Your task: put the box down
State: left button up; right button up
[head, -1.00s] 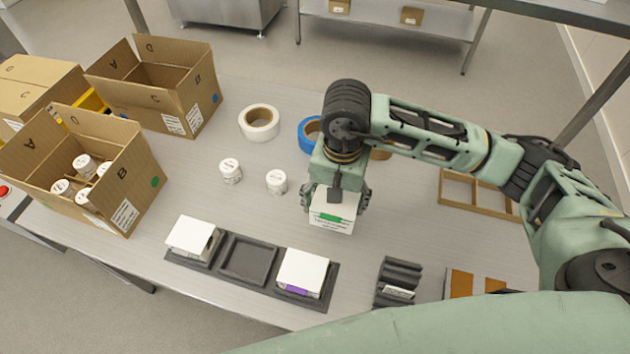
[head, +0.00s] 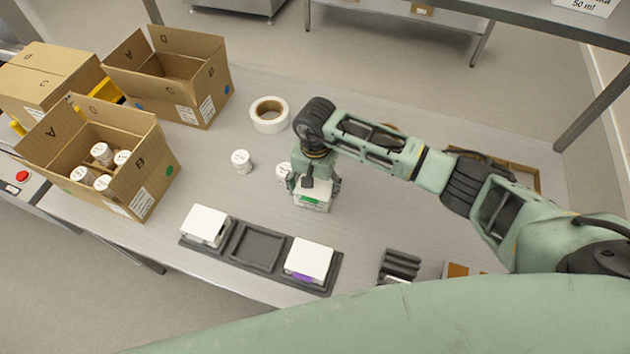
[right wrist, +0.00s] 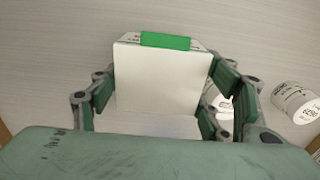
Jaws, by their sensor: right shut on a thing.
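A small white box with a green label (head: 311,199) is held in my right gripper (head: 316,186), just above or on the table, behind the dark tray (head: 258,266). I cannot tell whether it touches the table. In the right wrist view the white box (right wrist: 163,80) sits between the two fingers of the right gripper (right wrist: 165,95), its green label facing up. The tray has an empty middle slot; a white box (head: 205,225) sits in its left slot and a white box with a purple label (head: 308,259) in its right slot. My left gripper is out of view.
Two white jars stand nearby, one clear (head: 241,161), one partly behind my gripper (head: 283,173). Open cartons (head: 150,170) (head: 212,90) stand at left, one holding jars. A white tape roll (head: 269,115) lies behind. A dark rack (head: 400,266) stands at right front.

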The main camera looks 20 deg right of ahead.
jog(key=shift+f, duration=0.1)
jog(key=shift+f+b, duration=0.25)
jog(key=shift+b, duration=0.1)
jog(key=o, duration=0.8)
jog(key=shift+r, duration=0.1)
